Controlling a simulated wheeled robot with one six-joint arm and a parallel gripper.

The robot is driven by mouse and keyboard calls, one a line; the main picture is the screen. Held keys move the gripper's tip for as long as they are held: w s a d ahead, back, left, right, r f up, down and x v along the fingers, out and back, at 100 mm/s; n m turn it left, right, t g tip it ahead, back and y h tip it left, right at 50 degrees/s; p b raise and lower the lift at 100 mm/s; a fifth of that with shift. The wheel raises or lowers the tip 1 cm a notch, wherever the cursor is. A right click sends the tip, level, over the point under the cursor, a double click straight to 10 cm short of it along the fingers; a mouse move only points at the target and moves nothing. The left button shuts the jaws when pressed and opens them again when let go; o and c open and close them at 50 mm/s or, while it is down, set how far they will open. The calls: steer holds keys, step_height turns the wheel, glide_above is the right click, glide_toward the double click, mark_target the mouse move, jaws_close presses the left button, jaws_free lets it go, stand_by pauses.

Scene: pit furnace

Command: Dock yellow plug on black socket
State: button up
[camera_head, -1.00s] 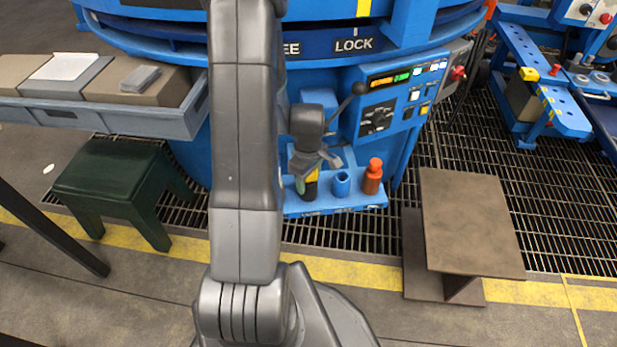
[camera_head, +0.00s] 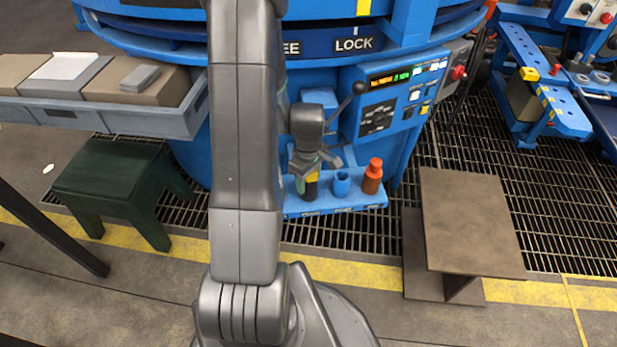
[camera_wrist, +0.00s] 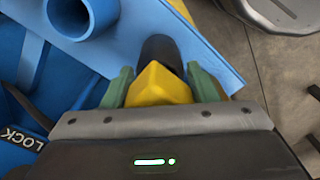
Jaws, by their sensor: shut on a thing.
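The yellow plug (camera_wrist: 160,87) is between the green fingers of my gripper (camera_wrist: 164,82) in the wrist view. My gripper is shut on it. The black socket (camera_wrist: 159,50) shows just beyond the plug, in line with it. In the head view my gripper (camera_head: 308,176) is over the left end of the blue shelf, with a little of the yellow plug (camera_head: 313,177) visible directly above the black socket (camera_head: 311,191). The plug and socket appear to meet, but the fingers hide part of the joint and I cannot tell how deep the plug sits.
A blue socket (camera_head: 342,183) stands to the right on the blue shelf (camera_head: 335,207), then an orange plug standing in its socket (camera_head: 373,177). A control panel with a lever (camera_head: 345,104) is close behind my gripper. A brown plate stand (camera_head: 470,225) is at right.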

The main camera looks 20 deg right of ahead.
steer(key=shift+f+b, duration=0.4)
steer(key=shift+f, duration=0.15)
steer(key=o, duration=0.7)
steer(key=shift+r, duration=0.1)
steer(key=shift+r+p, duration=4.2)
steer(key=shift+r, duration=1.3)
steer(key=shift+f, duration=0.2)
step_height(320, 180, down, 9)
steer(key=b, duration=0.7)
